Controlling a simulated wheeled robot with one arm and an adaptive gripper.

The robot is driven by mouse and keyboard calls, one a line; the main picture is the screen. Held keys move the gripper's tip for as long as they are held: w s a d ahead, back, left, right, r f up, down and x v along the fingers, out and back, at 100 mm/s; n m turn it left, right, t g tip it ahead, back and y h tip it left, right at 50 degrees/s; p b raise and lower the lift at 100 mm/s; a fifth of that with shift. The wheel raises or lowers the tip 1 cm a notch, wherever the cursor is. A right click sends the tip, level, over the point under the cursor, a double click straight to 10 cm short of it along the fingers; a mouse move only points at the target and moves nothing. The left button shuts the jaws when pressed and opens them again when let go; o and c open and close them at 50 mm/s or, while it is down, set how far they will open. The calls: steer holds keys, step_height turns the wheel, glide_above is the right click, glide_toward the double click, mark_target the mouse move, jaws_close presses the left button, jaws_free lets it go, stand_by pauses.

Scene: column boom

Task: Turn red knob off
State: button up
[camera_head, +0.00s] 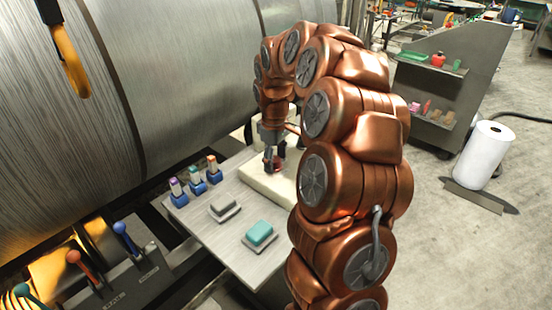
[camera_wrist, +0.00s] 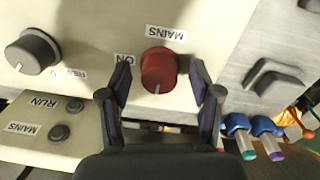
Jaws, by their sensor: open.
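The red knob (camera_wrist: 158,68) sits on a cream panel (camera_wrist: 110,30) in the wrist view, between a MAINS label and a small ON label. A pale pointer line shows on the knob's lower part in the picture. My gripper (camera_wrist: 160,76) is open, with one finger left and one right of the knob. Gaps seem to show on both sides; I cannot tell contact or depth. In the head view my gripper (camera_head: 272,160) is over the cream box, and a bit of red shows beside it; the knob is mostly hidden.
A black knob (camera_wrist: 33,52) sits left of the red one. Two dark round buttons share a lower face labelled RUN and MAINS. On the table (camera_head: 222,245) stand a grey block (camera_head: 222,206), a teal block (camera_head: 259,233) and bottles in blue holders (camera_head: 196,182).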

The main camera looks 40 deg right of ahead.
mark_target(274, 160)
step_height(274, 160, up, 12)
steer(key=shift+a, duration=0.3)
stand_by(0.3)
steer(key=shift+s+a+r, duration=0.1)
steer(key=shift+s, duration=0.1)
stand_by(0.3)
steer(key=s+a+f+m+g+p, duration=0.1)
steer(key=s+a+p, duration=0.1)
steer(key=s+a, duration=1.25)
steer(key=s+a+f+m+p, duration=0.1)
steer(key=s+a+f+m, duration=0.1)
steer(key=s, duration=0.6)
steer(key=s+a+f+m+g, duration=0.1)
steer(key=s+a+f+m, duration=0.1)
steer(key=s, duration=0.5)
steer(key=shift+s+a+f+p, duration=0.4)
steer(key=shift+f, duration=0.4)
